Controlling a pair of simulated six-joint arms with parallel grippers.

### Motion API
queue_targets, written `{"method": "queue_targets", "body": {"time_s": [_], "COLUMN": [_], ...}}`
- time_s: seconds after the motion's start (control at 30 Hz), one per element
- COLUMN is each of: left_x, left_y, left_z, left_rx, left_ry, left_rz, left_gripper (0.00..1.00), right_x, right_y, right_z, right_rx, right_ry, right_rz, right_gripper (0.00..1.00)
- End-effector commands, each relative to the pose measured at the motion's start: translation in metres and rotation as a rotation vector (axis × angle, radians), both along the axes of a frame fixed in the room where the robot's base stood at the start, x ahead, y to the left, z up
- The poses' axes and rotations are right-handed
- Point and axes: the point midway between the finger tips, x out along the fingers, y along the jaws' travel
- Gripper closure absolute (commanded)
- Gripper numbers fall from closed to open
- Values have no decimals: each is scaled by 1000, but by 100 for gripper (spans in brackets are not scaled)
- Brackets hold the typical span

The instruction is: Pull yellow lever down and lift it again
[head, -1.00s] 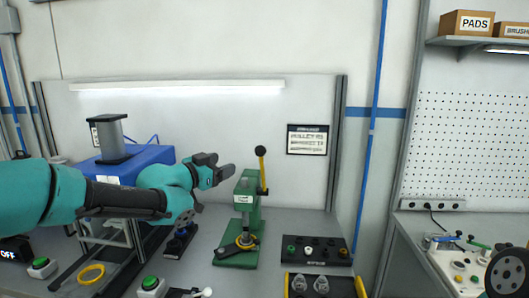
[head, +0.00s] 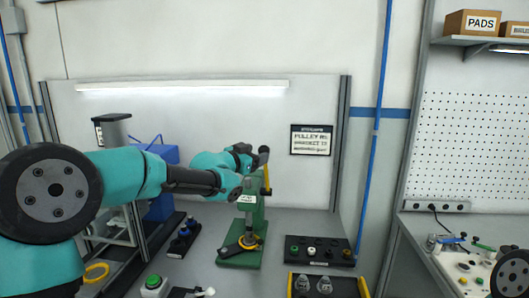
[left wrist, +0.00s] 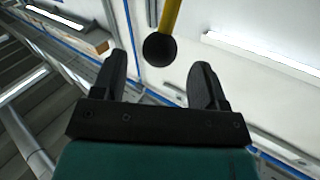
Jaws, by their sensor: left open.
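The yellow lever (head: 267,178) with a black ball knob stands upright on the right side of a green press (head: 248,210). The knob is raised at the top of the lever. My left gripper (head: 246,154) is close to the knob on its left, partly overlapping it in the head view. In the left wrist view the black knob (left wrist: 159,50) shows near the opening between the fingertips of my left gripper (left wrist: 159,64), which is open and empty. The yellow shaft runs up out of that view. I cannot tell whether a finger touches the knob. My right gripper is out of view.
A black panel with several knobs (head: 320,250) and a yellow-ended tray (head: 362,288) lie right of the press. A green push button (head: 153,283) is at front left. A blue machine (head: 163,195) stands behind my left arm.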

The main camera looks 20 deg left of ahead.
Motion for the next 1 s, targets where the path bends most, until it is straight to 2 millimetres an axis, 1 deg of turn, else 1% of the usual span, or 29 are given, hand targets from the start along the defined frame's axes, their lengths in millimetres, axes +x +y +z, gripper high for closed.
{"method": "queue_targets", "body": {"time_s": [0.03,0.1,0.3,0.43,0.7,0.77,1.0], "left_x": [8,18,38,43,43,43,43], "left_y": [-5,-10,-18,-21,-21,-21,-21], "left_z": [0,-1,0,-1,0,0,0], "left_rx": [0,-1,-1,-1,-1,-1,-1], "left_ry": [0,0,0,0,0,0,0], "left_rz": [-1,-2,0,0,0,0,0], "left_gripper": [34,34,34,34,34,38,61], "right_x": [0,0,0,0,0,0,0], "right_y": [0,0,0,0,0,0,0], "right_z": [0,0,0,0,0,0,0], "right_rx": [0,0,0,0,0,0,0], "right_ry": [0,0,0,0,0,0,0], "right_rz": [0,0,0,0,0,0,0], "right_gripper": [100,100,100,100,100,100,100]}}
